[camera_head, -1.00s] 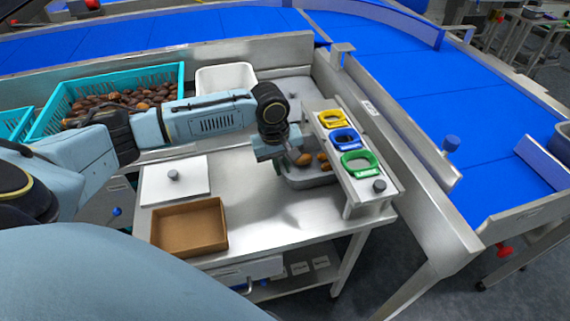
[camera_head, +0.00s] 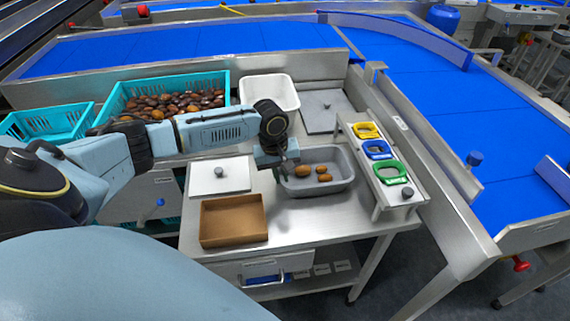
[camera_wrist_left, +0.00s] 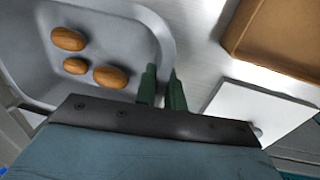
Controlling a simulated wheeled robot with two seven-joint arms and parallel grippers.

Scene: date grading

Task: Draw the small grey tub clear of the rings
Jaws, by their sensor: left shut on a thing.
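The small grey tub (camera_head: 338,187) stands on the steel table with three brown dates (camera_head: 303,171) in it. It also shows in the left wrist view (camera_wrist_left: 110,14). My left gripper (camera_head: 281,173) is shut on the tub's left wall; in the left wrist view its green fingers (camera_wrist_left: 162,90) straddle the rim. The yellow ring (camera_head: 367,130), blue ring (camera_head: 378,149) and green ring (camera_head: 391,172) lie on a raised steel rack right of the tub. The whole tub shows left of the rack, its far right corner close to the rack's edge. My right gripper is not in view.
A brown tray (camera_head: 233,238) and a white board with a knob (camera_head: 205,178) lie left of the tub. Behind are a white bin (camera_head: 284,82), a grey lidded plate (camera_head: 322,118) and a teal crate of dates (camera_head: 120,95). A blue conveyor (camera_head: 440,110) runs beyond the rack.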

